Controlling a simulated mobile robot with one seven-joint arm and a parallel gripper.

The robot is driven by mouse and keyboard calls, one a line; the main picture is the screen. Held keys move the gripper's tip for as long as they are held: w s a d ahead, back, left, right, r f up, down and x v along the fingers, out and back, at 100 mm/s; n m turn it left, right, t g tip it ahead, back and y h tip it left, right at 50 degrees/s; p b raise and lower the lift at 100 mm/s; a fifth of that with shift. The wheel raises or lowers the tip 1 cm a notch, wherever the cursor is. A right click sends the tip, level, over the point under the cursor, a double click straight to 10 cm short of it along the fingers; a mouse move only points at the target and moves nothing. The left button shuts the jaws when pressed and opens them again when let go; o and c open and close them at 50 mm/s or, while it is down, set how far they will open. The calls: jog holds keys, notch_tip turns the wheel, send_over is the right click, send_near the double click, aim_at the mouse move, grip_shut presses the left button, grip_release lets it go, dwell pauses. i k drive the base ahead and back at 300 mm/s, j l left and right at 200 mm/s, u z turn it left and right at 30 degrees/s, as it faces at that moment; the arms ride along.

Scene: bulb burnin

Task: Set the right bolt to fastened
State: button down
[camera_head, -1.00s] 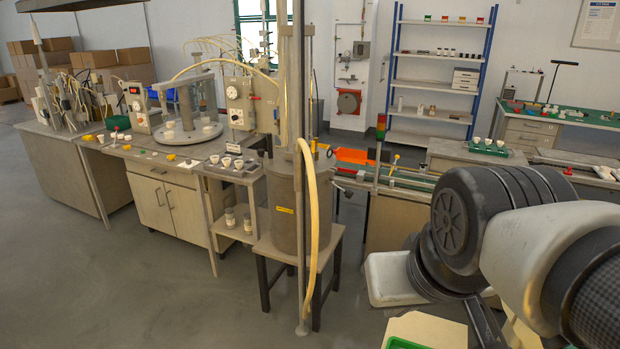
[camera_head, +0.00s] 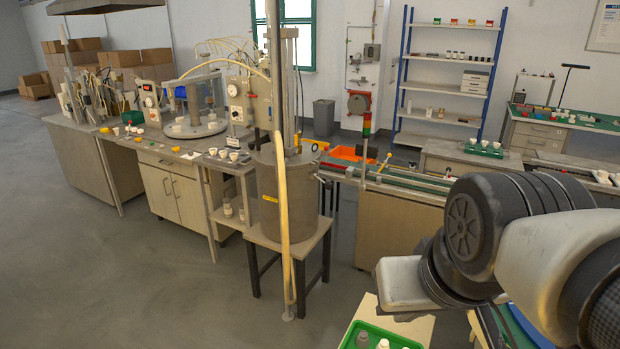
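I cannot make out the right bolt in this view; it is hidden, out of view or too small to tell. A grey cylindrical vessel (camera_head: 283,205) stands on a dark-legged stand in the middle, with a tall metal column and a pale hose beside it. My arm's dark joint and pale links fill the lower right. My gripper is not in view.
A long workbench (camera_head: 150,150) with glassware and a control box runs along the left. A conveyor (camera_head: 410,177) extends right of the vessel. A green tray (camera_head: 353,337) with small bottles is at the bottom edge. Blue-framed shelves (camera_head: 445,88) stand behind. The floor at lower left is clear.

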aim_at(328, 185)
jog(key=i+j+z, duration=0.1)
jog(key=j, duration=0.3)
jog(key=i+j, duration=0.25)
jog(key=j, duration=0.15)
jog(key=i+j+z, duration=0.15)
jog(key=j, duration=0.3)
jog(key=i+j, duration=0.15)
jog(key=j, duration=0.25)
jog(key=i+j+z, duration=0.15)
jog(key=j, duration=0.3)
jog(key=i+j, duration=0.1)
jog(key=j, duration=0.35)
jog(key=i+j+z, duration=0.15)
jog(key=j, duration=0.75)
jog(key=i+z, duration=0.05)
